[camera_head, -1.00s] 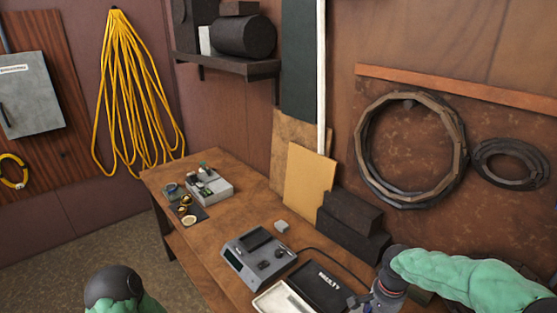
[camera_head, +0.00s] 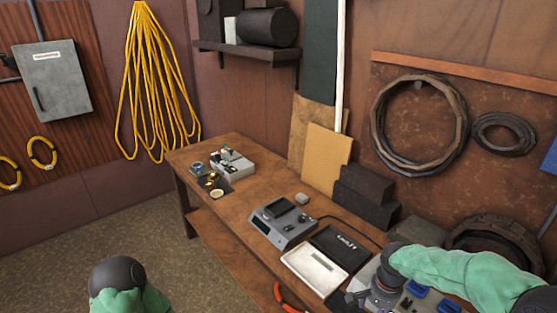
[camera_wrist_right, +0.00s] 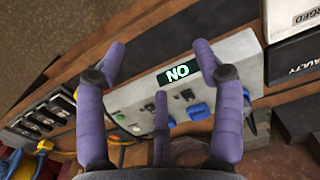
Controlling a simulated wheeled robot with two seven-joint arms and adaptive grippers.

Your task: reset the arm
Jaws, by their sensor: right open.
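My right arm in its green sleeve comes in from the right in the head view, over the near end of the workbench. Its gripper (camera_head: 356,298) is partly cut off by the bottom edge there. In the right wrist view the purple fingers of my right gripper (camera_wrist_right: 160,75) are spread apart with nothing between them. Beyond them is a grey tester box (camera_wrist_right: 142,98) with a display reading "NO" and a blue part on its face. Of my left arm only a green sleeve and dark joint show at the lower left; its gripper is out of view.
On the wooden bench (camera_head: 232,238) stand a grey device (camera_head: 283,224), a white tray (camera_head: 314,266), a black tray (camera_head: 343,247) and a light box (camera_head: 232,168) with small parts. Dark blocks (camera_head: 364,194) stand against the wall. The floor left of the bench is clear.

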